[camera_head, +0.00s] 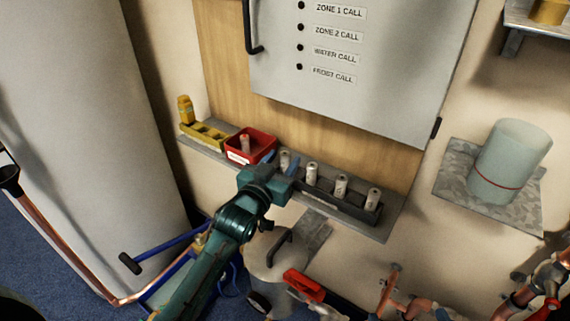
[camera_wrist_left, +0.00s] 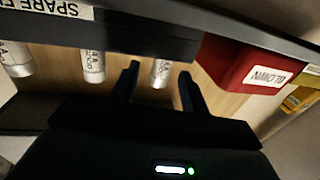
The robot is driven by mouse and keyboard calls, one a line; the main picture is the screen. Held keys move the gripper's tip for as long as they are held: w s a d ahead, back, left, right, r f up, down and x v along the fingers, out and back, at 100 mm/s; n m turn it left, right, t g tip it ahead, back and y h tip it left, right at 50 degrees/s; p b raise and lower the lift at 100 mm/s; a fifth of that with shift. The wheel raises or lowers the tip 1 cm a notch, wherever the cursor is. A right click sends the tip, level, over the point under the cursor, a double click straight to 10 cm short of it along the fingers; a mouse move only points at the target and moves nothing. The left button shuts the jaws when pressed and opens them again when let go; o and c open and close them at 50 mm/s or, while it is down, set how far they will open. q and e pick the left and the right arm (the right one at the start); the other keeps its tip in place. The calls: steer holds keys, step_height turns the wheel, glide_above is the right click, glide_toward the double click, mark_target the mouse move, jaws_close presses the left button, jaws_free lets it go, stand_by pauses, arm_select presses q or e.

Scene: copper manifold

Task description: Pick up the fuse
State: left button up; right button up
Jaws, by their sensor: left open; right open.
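My left gripper (camera_head: 278,178) is open at the left end of a dark fuse rack (camera_head: 328,196), on the shelf below the grey panel. Several pale cylindrical fuses stand in the rack; the leftmost fuse (camera_head: 285,159) is right by the gripper and partly hidden by it. In the left wrist view, turned upside down, the two dark fingers (camera_wrist_left: 160,84) stand on either side of this fuse (camera_wrist_left: 160,72), with a gap on each side. The rack's label there starts with "SPARE F". My right gripper is not in view.
A red box (camera_head: 262,146) left of the rack holds a fuse (camera_head: 245,143); its label (camera_wrist_left: 265,78) reads "BLOWN" in the left wrist view. A yellow holder (camera_head: 205,134) stands further left. A frosted cylinder (camera_head: 510,160) stands on a separate shelf at right.

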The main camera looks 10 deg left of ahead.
mark_target(285, 153)
arm_select(q)
steer(key=shift+x, duration=1.05)
jaws_close()
step_height(285, 153, up, 10)
steer(key=shift+r+p, duration=0.1)
steer(key=shift+p, duration=0.95)
